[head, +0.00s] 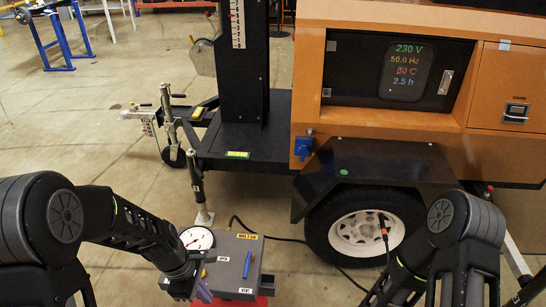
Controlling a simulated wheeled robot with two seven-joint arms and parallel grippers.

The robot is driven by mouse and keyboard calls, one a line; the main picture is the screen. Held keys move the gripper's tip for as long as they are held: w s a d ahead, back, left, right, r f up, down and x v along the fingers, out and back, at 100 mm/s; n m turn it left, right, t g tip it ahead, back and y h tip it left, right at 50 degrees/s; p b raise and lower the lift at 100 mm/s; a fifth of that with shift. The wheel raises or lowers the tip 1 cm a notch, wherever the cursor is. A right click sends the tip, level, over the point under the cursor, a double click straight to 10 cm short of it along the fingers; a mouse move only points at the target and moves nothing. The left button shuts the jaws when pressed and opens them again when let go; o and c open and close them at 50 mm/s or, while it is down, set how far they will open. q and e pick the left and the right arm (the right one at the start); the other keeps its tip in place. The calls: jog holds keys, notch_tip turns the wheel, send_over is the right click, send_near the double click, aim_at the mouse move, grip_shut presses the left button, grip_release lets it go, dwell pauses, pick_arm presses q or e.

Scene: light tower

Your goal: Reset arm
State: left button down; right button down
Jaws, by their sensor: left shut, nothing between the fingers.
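My left arm reaches in from the left, bent down at the wrist. My left gripper (204,292) is shut and empty at the bottom edge, close to the front left of a grey box (228,270). I cannot tell whether it touches the box. The box carries a round white gauge (197,238), a blue lever (247,264) and small labels. My right arm (455,222) is bent at the lower right, in front of the trailer wheel. Its gripper is not in view.
An orange trailer cabinet (340,92) with a lit display (407,72) stands behind. A dark mast (243,70) rises left of the cabinet. A hose (285,239) runs from the box.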

pick_arm(q)
jog(key=d+f+m+t, duration=0.35)
jog(key=f+m, duration=0.55)
jog(key=m, duration=0.4)
jog(key=s+d+f+g, duration=0.1)
jog(key=s+d+f, duration=0.1)
jog(key=s, duration=0.2)
jog(key=s+d+f+m+g+h, duration=0.1)
jog(key=s+d+f, duration=0.1)
jog(key=s, duration=0.3)
jog(key=s+d+f+g, duration=0.1)
jog(key=s+d, duration=0.1)
jog(key=s, duration=0.2)
jog(key=shift+s+d+f+m, duration=0.15)
jog(key=shift+d+f+m, duration=0.15)
jog(key=shift+f+m, duration=0.1)
jog(key=shift+f, duration=0.1)
